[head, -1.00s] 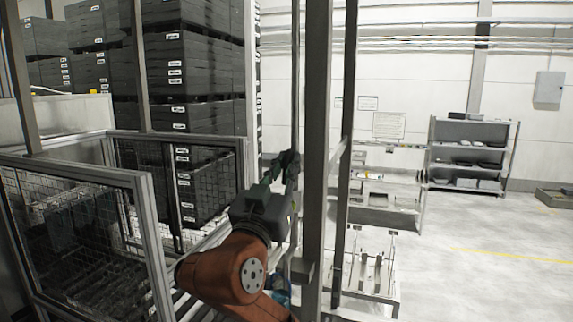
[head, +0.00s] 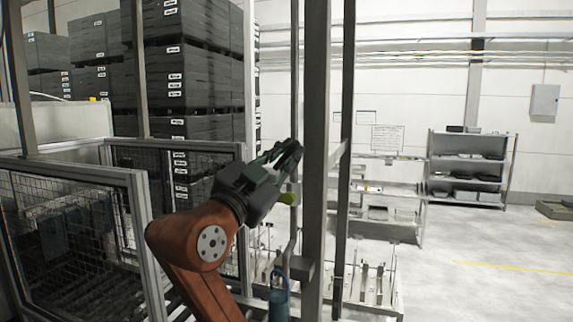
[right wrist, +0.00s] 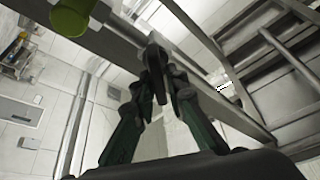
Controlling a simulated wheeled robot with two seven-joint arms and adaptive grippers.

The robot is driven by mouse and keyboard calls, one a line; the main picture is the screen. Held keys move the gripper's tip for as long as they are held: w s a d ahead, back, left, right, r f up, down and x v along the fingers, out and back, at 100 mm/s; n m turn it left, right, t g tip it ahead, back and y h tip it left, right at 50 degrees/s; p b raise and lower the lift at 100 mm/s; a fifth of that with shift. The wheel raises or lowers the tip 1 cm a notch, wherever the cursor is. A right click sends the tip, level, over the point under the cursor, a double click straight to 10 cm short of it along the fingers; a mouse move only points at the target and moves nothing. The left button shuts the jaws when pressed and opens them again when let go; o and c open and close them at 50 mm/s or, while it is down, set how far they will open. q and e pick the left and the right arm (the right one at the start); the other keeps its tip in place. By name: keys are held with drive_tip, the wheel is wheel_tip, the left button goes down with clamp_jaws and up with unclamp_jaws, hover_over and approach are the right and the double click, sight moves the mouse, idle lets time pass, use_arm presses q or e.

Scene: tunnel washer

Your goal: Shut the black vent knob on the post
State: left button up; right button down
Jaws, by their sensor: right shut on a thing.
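My right gripper (head: 292,150) reaches up and right to the thin upright pipe beside the grey post (head: 316,120). In the right wrist view its fingertips (right wrist: 157,62) are closed on a small, narrow black piece (right wrist: 159,85), which looks like the vent knob. The fingers hide much of it, so I cannot tell how far it is turned. A yellow-green rounded part (head: 287,198) sits just below the gripper in the head view. It also shows at the top left of the right wrist view (right wrist: 72,15). My left gripper is not in view.
A teal cylinder with a blue loop (head: 279,303) is low beside the post. A mesh-panelled frame (head: 140,200) stands left of my arm, with stacked dark crates (head: 185,75) behind. A grey shelf (head: 470,165) stands far right; the floor before it is clear.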

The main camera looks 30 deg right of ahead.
drive_tip(key=shift+f+m+g, duration=0.2)
drive_tip(key=shift+m+g, duration=0.4)
drive_tip(key=shift+m, duration=0.6)
drive_tip(key=m+g, duration=0.1)
drive_tip(key=m, duration=0.2)
drive_tip(key=shift+d, duration=0.1)
drive_tip(key=m+g+p, duration=0.1)
drive_tip(key=m, duration=0.1)
drive_tip(key=m+g+y+p, duration=0.1)
drive_tip(key=m, duration=0.2)
drive_tip(key=shift+m+y, duration=0.3)
drive_tip(key=shift+s+f+m+p, duration=0.1)
drive_tip(key=shift+f+m+p, duration=0.05)
drive_tip(key=shift+m+p, duration=0.65)
drive_tip(key=shift+s+d+m, duration=0.1)
drive_tip(key=shift+s+m, duration=0.05)
drive_tip(key=shift+m, duration=0.15)
